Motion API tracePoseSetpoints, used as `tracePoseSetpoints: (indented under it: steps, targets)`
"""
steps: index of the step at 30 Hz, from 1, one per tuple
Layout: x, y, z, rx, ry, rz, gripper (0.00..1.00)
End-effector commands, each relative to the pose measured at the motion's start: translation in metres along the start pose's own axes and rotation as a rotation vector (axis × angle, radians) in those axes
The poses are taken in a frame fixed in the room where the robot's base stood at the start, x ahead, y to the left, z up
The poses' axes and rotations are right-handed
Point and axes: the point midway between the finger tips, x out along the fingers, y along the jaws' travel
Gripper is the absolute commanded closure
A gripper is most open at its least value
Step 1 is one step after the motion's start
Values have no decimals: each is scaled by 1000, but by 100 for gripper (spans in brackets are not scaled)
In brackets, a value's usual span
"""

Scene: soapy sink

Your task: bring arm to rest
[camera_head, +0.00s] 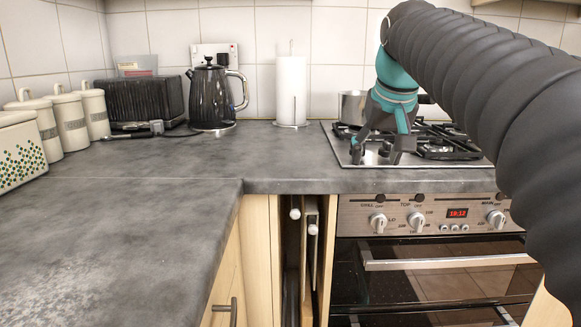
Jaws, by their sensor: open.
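My gripper (374,155) hangs over the left part of the gas hob (347,157), fingers pointing down and spread apart. It is open, and I see nothing between the fingers. My dark ribbed arm reaches in from the right side and hides part of the hob and the wall. I cannot tell whether the fingertips touch the hob.
A steel pot (350,107) stands on the hob behind my gripper. A paper towel roll (291,90), a black kettle (208,98), a dark toaster (138,98) and white canisters (68,118) stand along the back. The oven (440,270) is below the hob. The left worktop (120,225) is clear.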

Motion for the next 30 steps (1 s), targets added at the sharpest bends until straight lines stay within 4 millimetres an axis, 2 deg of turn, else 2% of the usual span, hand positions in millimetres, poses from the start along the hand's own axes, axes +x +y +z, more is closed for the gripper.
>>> tracePoseSetpoints:
  steps: [3, 5, 11, 18, 21, 24, 27, 30]
  targets:
    - [27, 0, 33, 1, -4, 0, 38]
    - [40, 0, 50, 1, -3, 1, 38]
    - [79, 0, 122, 1, -5, 1, 38]
    - [121, 0, 230, 0, -17, 0, 38]
    - [135, -1, 277, 0, -28, 0, 38]
    - [141, -1, 312, -1, -39, 0, 38]
    - [139, -1, 327, -2, -26, 0, 38]
    - [131, 0, 326, -2, 5, 0, 38]
